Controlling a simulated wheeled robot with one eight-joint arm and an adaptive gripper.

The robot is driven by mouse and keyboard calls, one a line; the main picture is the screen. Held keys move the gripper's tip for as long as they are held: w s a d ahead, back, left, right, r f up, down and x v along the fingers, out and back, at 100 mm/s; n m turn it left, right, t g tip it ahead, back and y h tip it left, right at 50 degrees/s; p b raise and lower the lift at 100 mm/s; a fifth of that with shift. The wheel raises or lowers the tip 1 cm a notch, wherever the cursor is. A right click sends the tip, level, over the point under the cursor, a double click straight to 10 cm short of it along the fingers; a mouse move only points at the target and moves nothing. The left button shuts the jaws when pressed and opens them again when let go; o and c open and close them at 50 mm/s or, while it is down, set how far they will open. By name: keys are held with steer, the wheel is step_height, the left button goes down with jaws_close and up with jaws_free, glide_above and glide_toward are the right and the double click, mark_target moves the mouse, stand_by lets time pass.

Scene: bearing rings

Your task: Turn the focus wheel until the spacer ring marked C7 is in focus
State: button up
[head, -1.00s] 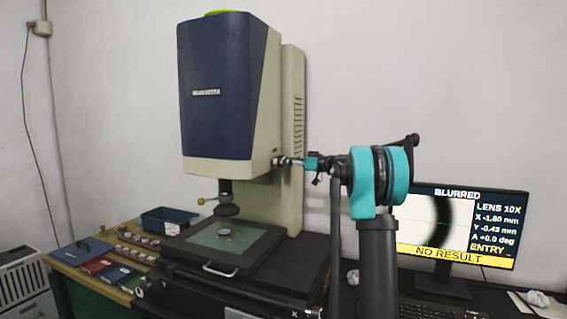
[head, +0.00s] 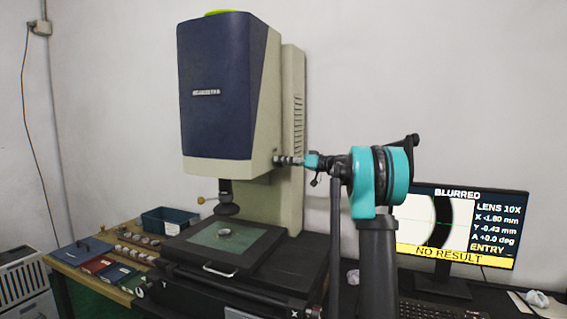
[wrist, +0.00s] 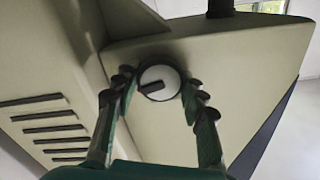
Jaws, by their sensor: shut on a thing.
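The focus wheel (wrist: 158,81) is a small round knob with a pale face and a dark bar, on the side of the measuring machine (head: 217,90). My gripper (wrist: 155,88) is shut on it, one finger on each side in the wrist view. In the head view my gripper (head: 287,160) reaches the machine's right side and hides the wheel. A ring (head: 224,233) lies on the glass stage (head: 256,249) under the lens; its marking is too small to read. The monitor (head: 462,225) reads BLURRED and NO RESULT, with a dark curved band in the picture.
Several small rings (head: 138,237) stand on the wooden side table, near a dark blue bin (head: 168,219) and red, blue and green flat boxes. A keyboard (head: 440,309) lies below the monitor.

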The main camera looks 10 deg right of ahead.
steer(key=shift+m, duration=1.5)
steer(key=o, duration=1.2)
steer(key=shift+c, duration=0.2)
steer(key=shift+d, duration=0.1)
steer(key=v, duration=1.2)
